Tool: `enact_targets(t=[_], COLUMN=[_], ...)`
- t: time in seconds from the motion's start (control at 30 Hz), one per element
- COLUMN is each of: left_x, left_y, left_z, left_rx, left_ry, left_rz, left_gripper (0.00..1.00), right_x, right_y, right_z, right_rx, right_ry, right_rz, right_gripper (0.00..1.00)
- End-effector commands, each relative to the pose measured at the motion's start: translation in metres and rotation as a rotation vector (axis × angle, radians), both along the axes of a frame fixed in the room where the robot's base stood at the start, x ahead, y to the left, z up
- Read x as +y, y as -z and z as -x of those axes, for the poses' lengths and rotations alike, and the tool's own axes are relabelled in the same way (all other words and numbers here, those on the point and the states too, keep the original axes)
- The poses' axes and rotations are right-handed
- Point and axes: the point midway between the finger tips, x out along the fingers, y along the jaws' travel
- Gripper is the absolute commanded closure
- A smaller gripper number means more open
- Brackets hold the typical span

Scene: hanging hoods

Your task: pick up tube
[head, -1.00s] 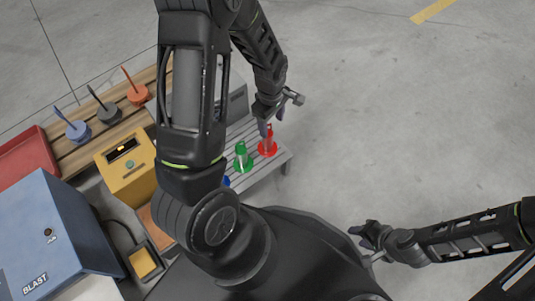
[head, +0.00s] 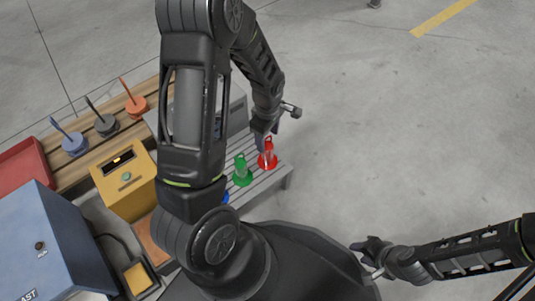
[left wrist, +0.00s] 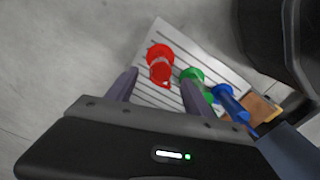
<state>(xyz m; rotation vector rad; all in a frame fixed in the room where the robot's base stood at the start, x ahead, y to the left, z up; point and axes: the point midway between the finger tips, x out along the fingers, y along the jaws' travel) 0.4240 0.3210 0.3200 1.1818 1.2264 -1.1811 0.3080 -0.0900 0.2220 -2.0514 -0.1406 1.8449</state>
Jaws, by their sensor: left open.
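A red tube-like piece (head: 268,159) with a wide round base stands near the end of the grey slatted bench; it also shows in the left wrist view (left wrist: 160,52). A similar green piece (head: 242,176) stands beside it, also in the left wrist view (left wrist: 195,76). A blue one (left wrist: 228,100) is mostly hidden behind my arm in the head view. My left gripper (left wrist: 158,78) is open, its fingers pointing down over the bench, with the red piece showing between them; contact cannot be told. My right gripper (head: 366,258) hangs over bare floor, away from the bench; its jaw opening is unclear.
The slatted bench (head: 284,175) ends just right of the red piece. A yellow box (head: 124,180), a blue cabinet (head: 45,235), a red tray (head: 25,165) and several coloured pegged discs on a wooden surface (head: 70,172) lie left. The floor at right is clear.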

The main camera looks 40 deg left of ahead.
Motion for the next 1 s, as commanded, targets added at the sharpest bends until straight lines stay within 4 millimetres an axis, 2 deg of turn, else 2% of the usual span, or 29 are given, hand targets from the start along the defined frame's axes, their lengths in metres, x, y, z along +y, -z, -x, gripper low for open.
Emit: enact_targets(t=[0.17, 0.33, 0.5, 1.0], left_x=[0.000, 0.000, 0.000, 0.000], left_y=[0.009, 0.036, 0.052, 0.052], left_z=[0.000, 0.001, 0.001, 0.001], left_rx=[0.001, 0.003, 0.002, 0.000], left_ry=[0.000, 0.000, 0.001, 0.000], left_rz=[0.000, 0.000, 0.000, 0.000], left_gripper=[0.39, 0.39, 0.39, 0.39], right_x=[0.000, 0.000, -0.001, -0.001], right_y=[0.007, 0.026, 0.032, 0.030], right_z=[-0.001, -0.004, -0.006, -0.005], right_rx=[-0.002, -0.007, -0.009, -0.008], right_ry=[0.001, 0.004, 0.006, 0.006], right_rz=[0.000, 0.000, -0.002, -0.003], right_gripper=[0.64, 0.64, 0.64, 0.64])
